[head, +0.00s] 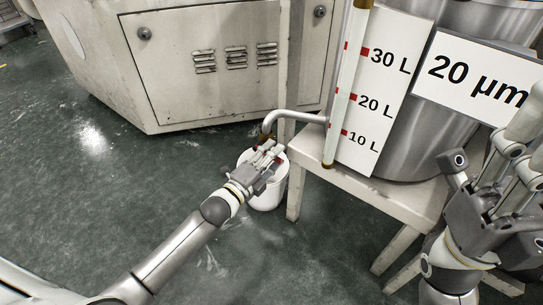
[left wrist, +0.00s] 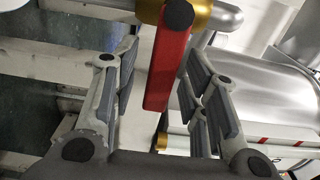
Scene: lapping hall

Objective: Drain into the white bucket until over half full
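The white bucket (head: 268,197) stands on the floor below the bent drain pipe (head: 295,117), partly covered by my left gripper, so its fill is hidden. My left gripper (head: 272,153) is at the pipe's outlet, just above the bucket. In the left wrist view, the red valve lever (left wrist: 167,70) hangs from the brass valve (left wrist: 205,14) between my two open fingers, with a clear gap on its left side. The sight tube (head: 347,85) stands beside a 10, 20 and 30 L scale (head: 372,125). My right gripper (head: 492,165) appears open and empty at the right.
A metal tank (head: 405,155) labelled 20 µm sits on a pale stand (head: 385,195) whose legs reach the floor right of the bucket. A pale machine cabinet (head: 180,80) stands behind. The green floor at left is clear.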

